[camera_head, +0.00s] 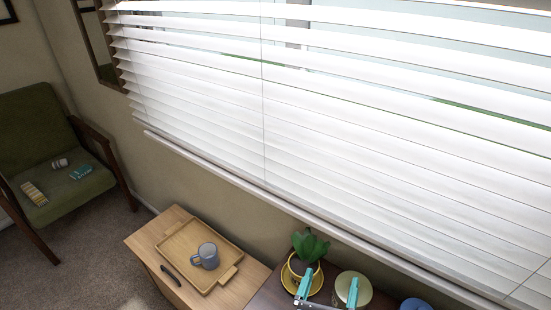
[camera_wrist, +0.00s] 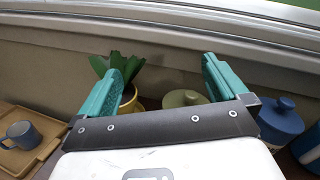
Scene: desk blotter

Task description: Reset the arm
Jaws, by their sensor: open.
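My gripper (camera_wrist: 162,82) is open and empty in the wrist view, its two teal fingers set wide apart. In the head view the teal fingertips of my gripper (camera_head: 328,290) show at the bottom edge, in front of a potted plant and a green lidded jar. The rest of my arm is mostly out of view. The potted plant (camera_head: 308,247) has green leaves and a yellow pot, and it also shows behind the left finger in the wrist view (camera_wrist: 98,65). The green jar (camera_wrist: 180,98) stands beyond the gap between the fingers.
A wooden cabinet (camera_head: 144,243) carries a tray (camera_head: 180,243) with a blue-grey mug (camera_head: 207,256). Blue jars (camera_wrist: 281,120) stand to the right of my gripper. White blinds (camera_head: 330,120) and a window sill run behind. A green armchair (camera_head: 35,130) holds small items at left.

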